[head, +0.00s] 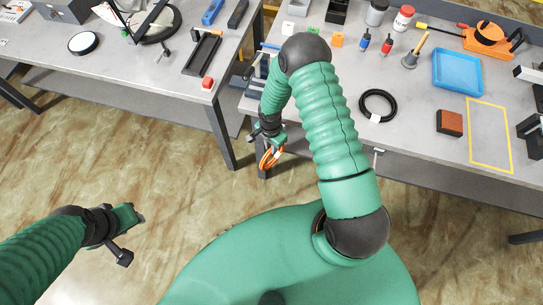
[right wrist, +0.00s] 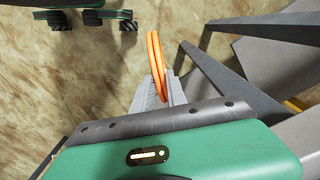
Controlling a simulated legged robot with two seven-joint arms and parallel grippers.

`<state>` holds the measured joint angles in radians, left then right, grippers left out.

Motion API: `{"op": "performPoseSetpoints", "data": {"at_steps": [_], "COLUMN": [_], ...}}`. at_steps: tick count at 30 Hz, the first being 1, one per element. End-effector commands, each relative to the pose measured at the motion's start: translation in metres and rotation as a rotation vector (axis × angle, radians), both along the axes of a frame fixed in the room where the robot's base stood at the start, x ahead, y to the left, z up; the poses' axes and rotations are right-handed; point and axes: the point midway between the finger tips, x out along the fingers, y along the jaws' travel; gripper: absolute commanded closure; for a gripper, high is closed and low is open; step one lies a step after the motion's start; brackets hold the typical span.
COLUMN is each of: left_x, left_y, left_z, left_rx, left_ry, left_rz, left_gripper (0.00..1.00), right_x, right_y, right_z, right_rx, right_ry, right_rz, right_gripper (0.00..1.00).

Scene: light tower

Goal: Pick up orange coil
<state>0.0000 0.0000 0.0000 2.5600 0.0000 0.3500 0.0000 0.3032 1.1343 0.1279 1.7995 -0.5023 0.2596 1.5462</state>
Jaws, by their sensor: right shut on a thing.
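The orange coil (head: 270,157) hangs from my right gripper (head: 269,140), in front of the gap between the two tables and below their tops. In the right wrist view the coil (right wrist: 156,62) shows edge-on between the fingers of my right gripper (right wrist: 158,92), which is shut on it. The lower part of the coil is clear of any surface. My left gripper (head: 128,236) is low at the left over the floor, apart from the coil. Its fingers are small and I cannot tell whether they are open or shut.
The right table (head: 420,115) carries a black coil (head: 378,105), a blue tray (head: 457,72), a brown block (head: 449,122) and several tools. The left table (head: 140,70) holds a black tray (head: 202,52) and a red block (head: 207,83). Table legs stand close to my right gripper. The floor at left is clear.

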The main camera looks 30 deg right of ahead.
Motion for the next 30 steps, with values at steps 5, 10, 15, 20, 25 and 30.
{"op": "performPoseSetpoints", "data": {"at_steps": [5, 10, 15, 20, 25, 30], "left_x": [0.000, 0.000, 0.000, 0.000, 0.000, 0.000], "left_y": [0.000, 0.000, 0.000, 0.000, 0.000, 0.000], "left_z": [0.000, -0.001, -0.003, -0.005, -0.007, -0.009], "left_rx": [0.000, 0.000, 0.000, 0.000, 0.000, 0.000], "left_ry": [0.000, 0.000, 0.000, 0.000, 0.000, 0.000], "left_rz": [0.000, 0.000, 0.000, 0.000, 0.000, 0.000], "left_gripper": [0.64, 0.64, 0.64, 0.64, 0.64, 0.64], "right_x": [0.002, 0.002, 0.002, 0.001, -0.003, -0.016], "right_y": [-0.005, -0.005, -0.003, -0.001, 0.003, 0.011], "right_z": [0.001, 0.004, 0.015, 0.028, 0.036, 0.037], "right_rx": [-0.007, -0.007, -0.005, -0.005, -0.003, -0.002], "right_ry": [-0.006, -0.006, -0.007, -0.005, -0.001, 0.000], "right_rz": [-0.004, -0.004, -0.003, -0.001, 0.002, 0.001], "right_gripper": [1.00, 1.00, 1.00, 1.00, 1.00, 1.00]}}
